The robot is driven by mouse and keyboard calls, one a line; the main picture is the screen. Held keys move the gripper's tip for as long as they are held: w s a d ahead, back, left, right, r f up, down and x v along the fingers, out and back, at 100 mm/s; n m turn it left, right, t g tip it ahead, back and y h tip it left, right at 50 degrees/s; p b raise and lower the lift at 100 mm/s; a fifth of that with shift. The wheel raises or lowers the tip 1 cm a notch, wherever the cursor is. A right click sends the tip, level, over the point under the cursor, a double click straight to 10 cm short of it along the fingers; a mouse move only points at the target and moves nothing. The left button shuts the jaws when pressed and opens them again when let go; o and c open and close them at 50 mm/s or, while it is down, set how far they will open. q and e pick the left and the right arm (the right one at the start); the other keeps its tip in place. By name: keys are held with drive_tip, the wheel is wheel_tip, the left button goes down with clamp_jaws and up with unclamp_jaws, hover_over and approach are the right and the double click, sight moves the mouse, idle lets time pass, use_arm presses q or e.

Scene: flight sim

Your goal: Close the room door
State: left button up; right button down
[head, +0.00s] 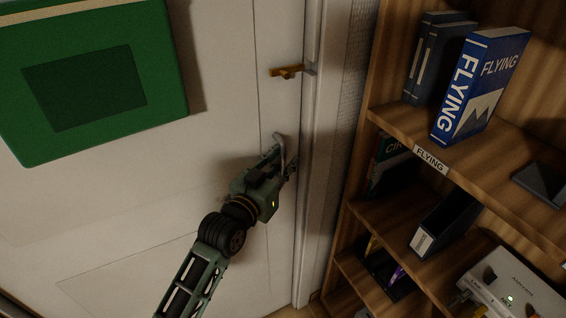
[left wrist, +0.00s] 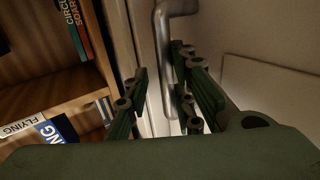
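The white room door (head: 235,95) fills the left and middle of the head view. Its right edge lies along the frame (head: 318,150); I cannot tell whether a small gap remains. The metal door handle (head: 279,145) is near this edge. My left gripper (head: 287,164) is at the handle, its arm coming up from below. In the left wrist view, the gripper (left wrist: 162,100) has its fingers spread apart. The grey handle (left wrist: 164,60) runs down between them, nearer the right finger. Contact cannot be told. My right gripper is not in view.
A brass latch (head: 287,72) sits above the handle. A green board (head: 90,75) hangs on the door. Right of the frame stands a wooden bookshelf (head: 385,118) with a blue FLYING book (head: 482,85), binders and a white device (head: 512,290).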

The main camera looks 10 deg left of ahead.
use_arm(q)
drive_tip(key=shift+d+r, duration=0.1)
drive_tip(key=shift+r, duration=0.05)
drive_tip(key=v, duration=1.2)
drive_tip(key=a+f+n+g+y, duration=0.1)
drive_tip(key=a+f+g+y, duration=0.1)
drive_tip(key=f, duration=0.9)
drive_tip(key=a+f+n+g+y, duration=0.1)
drive_tip(key=a+f+g, duration=0.15)
drive_tip(key=f, duration=0.85)
drive_tip(key=s+a+f+g+y, duration=0.15)
drive_tip(key=s+f, duration=0.25)
drive_tip(key=f, duration=0.5)
drive_tip(key=s+a+f+g+y, duration=0.1)
drive_tip(key=s+a+f, duration=0.15)
drive_tip(key=f, duration=0.65)
drive_tip(key=s+a+f+g, duration=0.3)
drive_tip(key=s+f+g, duration=0.2)
drive_tip(key=s+f, duration=1.35)
drive_tip(key=s+f+g, duration=0.1)
drive_tip(key=s+f, duration=0.1)
drive_tip(key=s, duration=0.8)
drive_tip(key=s+a+f+g+y, duration=0.1)
drive_tip(key=s+f+g, duration=0.1)
drive_tip(key=s, duration=0.8)
drive_tip(key=shift+f+g, duration=0.3)
drive_tip(key=shift+f, duration=0.25)
